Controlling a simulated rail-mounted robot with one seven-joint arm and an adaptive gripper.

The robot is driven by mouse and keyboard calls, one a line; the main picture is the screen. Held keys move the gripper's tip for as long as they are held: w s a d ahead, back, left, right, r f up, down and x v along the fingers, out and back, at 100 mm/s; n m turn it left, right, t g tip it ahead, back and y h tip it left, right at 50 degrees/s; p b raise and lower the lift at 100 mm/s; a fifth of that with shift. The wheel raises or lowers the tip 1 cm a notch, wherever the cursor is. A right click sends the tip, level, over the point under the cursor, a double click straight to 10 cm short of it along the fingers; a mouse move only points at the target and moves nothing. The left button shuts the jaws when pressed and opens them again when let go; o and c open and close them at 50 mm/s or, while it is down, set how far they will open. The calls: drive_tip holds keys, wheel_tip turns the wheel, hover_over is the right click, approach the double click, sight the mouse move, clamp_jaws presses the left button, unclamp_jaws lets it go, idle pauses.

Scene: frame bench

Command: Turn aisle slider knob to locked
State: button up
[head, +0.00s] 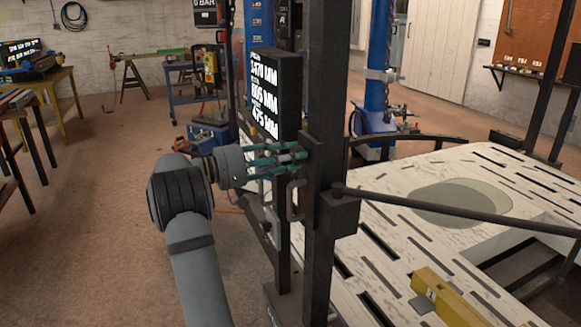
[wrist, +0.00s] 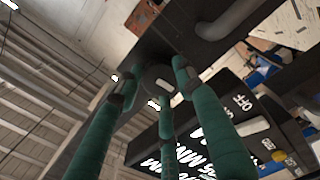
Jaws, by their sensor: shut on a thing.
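The aisle slider knob (wrist: 152,76) is a small round dark knob with a pale mark, on a dark metal plate in the wrist view. My gripper (wrist: 148,90) has green fingers closed around it, the tips at its rim. In the head view my gripper (head: 299,154) reaches from the left to the dark upright slider (head: 318,174), and the fingers hide the knob. The knob's turn angle relative to locked cannot be told; I see no lock label.
A grey handle (head: 293,201) sticks out below the fingers. A dark bar (head: 430,208) runs right from the slider, over a pale slotted bench (head: 375,225).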

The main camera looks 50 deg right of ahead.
drive_tip(key=shift+w+d+r+m+b, duration=0.1)
drive_tip(key=shift+w+r+m+b, duration=0.2)
drive_tip(key=shift+m+b, duration=0.2)
drive_tip(key=shift+r, duration=0.1)
drive_tip(key=o, duration=1.1)
drive_tip(key=shift+s+f, duration=0.1)
drive_tip(key=shift+f, duration=0.1)
drive_tip(key=shift+o, duration=0.2)
drive_tip(key=v, duration=1.2)
